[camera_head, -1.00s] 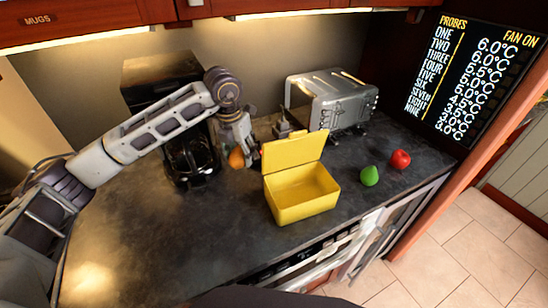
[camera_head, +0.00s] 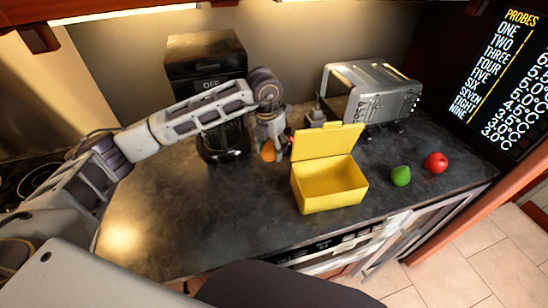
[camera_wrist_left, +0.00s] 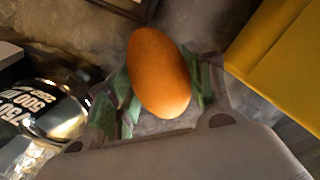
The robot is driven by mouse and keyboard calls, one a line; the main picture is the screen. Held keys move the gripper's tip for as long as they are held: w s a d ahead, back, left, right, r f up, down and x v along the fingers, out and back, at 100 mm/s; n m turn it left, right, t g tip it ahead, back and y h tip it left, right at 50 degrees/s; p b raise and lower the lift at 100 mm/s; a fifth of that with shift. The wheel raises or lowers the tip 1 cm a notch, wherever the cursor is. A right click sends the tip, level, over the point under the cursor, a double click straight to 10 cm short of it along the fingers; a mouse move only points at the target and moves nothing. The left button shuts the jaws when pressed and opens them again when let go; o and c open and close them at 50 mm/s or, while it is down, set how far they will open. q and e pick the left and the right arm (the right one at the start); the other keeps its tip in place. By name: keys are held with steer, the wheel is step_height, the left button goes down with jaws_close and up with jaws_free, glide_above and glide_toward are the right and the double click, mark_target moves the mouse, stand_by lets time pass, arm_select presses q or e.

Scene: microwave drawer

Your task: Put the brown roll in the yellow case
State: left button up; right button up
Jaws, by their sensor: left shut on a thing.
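The brown roll (camera_wrist_left: 160,75) is an orange-brown oval between the green-padded fingers of my left gripper (camera_wrist_left: 158,92) in the left wrist view. My left gripper is shut on it. In the head view the roll (camera_head: 268,151) shows low at the left gripper (camera_head: 272,150), just left of the yellow case. The yellow case (camera_head: 331,198) stands on the dark counter with its lid raised at the back. Its inside looks empty. A yellow panel of the case (camera_wrist_left: 285,55) fills the upper right of the left wrist view. My right gripper is not in view.
A black coffee maker (camera_head: 207,58) stands behind my left arm. A metal toaster (camera_head: 375,93) stands behind the case. A green pear (camera_head: 401,176) and a red apple (camera_head: 436,162) lie right of the case. The counter (camera_head: 210,220) is clear in front.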

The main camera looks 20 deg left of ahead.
mark_target(272, 166)
arm_select(q)
steer(key=shift+f, duration=1.2)
step_height(272, 166, down, 2)
steer(key=shift+f, duration=0.25)
steer(key=shift+f+p, duration=0.2)
steer(key=shift+p, duration=0.1)
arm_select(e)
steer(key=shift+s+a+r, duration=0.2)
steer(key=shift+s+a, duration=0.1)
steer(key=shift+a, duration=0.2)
